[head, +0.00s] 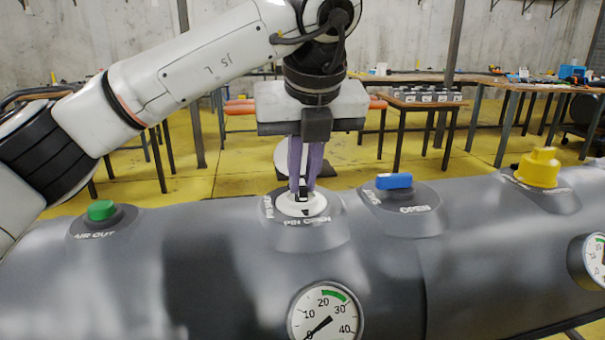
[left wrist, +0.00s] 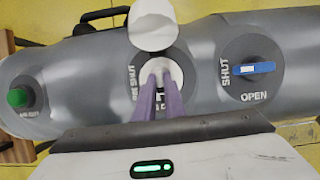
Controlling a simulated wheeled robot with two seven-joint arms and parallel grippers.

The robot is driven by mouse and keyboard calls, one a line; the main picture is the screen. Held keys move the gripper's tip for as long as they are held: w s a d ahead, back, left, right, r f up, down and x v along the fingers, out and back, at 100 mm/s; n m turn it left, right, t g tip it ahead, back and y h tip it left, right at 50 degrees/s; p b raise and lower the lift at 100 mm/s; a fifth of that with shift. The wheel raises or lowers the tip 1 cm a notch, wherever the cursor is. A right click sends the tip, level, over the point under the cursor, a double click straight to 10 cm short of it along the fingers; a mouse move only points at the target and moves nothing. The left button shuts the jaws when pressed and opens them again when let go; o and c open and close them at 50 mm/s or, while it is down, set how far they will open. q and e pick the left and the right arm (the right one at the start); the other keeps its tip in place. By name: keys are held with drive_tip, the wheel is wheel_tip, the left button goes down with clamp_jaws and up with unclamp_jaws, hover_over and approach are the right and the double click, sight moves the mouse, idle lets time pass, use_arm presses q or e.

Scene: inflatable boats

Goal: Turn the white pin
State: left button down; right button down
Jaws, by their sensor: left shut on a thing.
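The white pin (head: 301,203) sits in a round grey fitting on top of the dark grey boat tube (head: 200,265), with "PIN OPEN" lettered in front of it. My left gripper (head: 303,187) reaches down from above with its purple fingers shut on the pin. The fingers hide most of the pin's middle. In the left wrist view the fingers (left wrist: 163,85) come down onto the white pin (left wrist: 177,75), and a white round cap (left wrist: 152,30) stands beside it. My right gripper is in neither view.
A green button (head: 101,210) marked "AIR OUT" is left of the pin. A blue lever (head: 394,181) and a yellow cap (head: 538,168) are to the right. A pressure gauge (head: 325,315) is in front. Tables (head: 420,105) stand behind on the yellow floor.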

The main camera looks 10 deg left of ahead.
use_arm(q)
drive_tip(key=c, duration=1.8)
unclamp_jaws()
drive_tip(key=shift+c, duration=0.2)
drive_tip(key=p+v, duration=0.1)
drive_tip(key=v, duration=0.9)
drive_tip(key=shift+r+p, duration=0.2)
drive_tip(key=shift+p, duration=0.2)
